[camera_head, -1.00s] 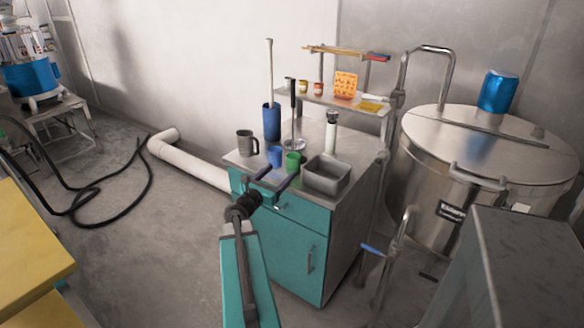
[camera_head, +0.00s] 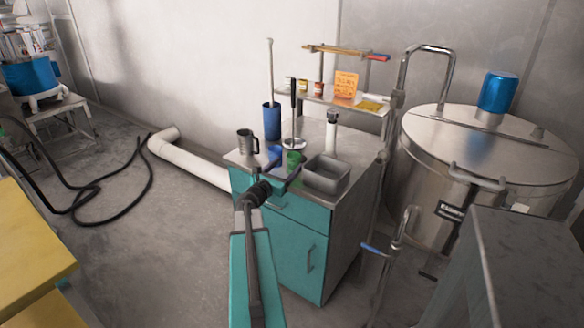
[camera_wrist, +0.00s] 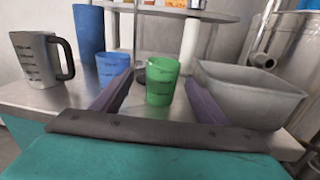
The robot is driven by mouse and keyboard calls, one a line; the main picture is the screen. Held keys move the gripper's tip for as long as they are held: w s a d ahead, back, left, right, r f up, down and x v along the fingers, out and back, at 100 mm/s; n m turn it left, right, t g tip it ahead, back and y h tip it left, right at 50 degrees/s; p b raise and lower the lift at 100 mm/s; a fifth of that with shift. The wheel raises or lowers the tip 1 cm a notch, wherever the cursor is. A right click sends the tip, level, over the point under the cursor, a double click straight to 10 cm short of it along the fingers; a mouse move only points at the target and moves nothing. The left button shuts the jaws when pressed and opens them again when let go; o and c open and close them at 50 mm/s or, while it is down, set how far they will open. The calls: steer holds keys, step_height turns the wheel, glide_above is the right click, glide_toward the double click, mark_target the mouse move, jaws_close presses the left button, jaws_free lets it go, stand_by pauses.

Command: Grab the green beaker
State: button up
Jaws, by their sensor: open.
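The green beaker (camera_wrist: 161,84) stands upright on the metal top of the teal cabinet, centred between my jaws in the wrist view. In the head view the green beaker (camera_head: 292,161) is partly hidden behind my gripper (camera_head: 281,166). My gripper (camera_wrist: 160,96) is open, with its purple fingers on either side of the beaker and gaps showing on both sides. I cannot tell exactly how far the fingertips reach past it.
A blue beaker (camera_wrist: 112,66) stands close on the left, with a grey measuring jug (camera_wrist: 38,58) farther left. A grey metal tray (camera_wrist: 245,92) sits close on the right. A tall blue cylinder (camera_head: 271,121) stands behind. The teal cabinet (camera_head: 297,245) lies below.

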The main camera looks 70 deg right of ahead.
mark_target(289, 164)
steer(key=shift+s+d+f+p, duration=0.1)
steer(key=shift+s+d+p, duration=0.1)
steer(key=shift+d, duration=0.65)
steer(key=shift+s+d+f+p, duration=0.1)
steer(key=shift+d+p, duration=0.05)
steer(key=shift+d, duration=0.7)
steer(key=shift+s+d+p, duration=0.15)
steer(key=shift+d+p, duration=0.05)
steer(key=shift+d, duration=0.65)
steer(key=c, duration=1.2)
steer(key=shift+o, duration=0.2)
steer(key=shift+r, duration=0.25)
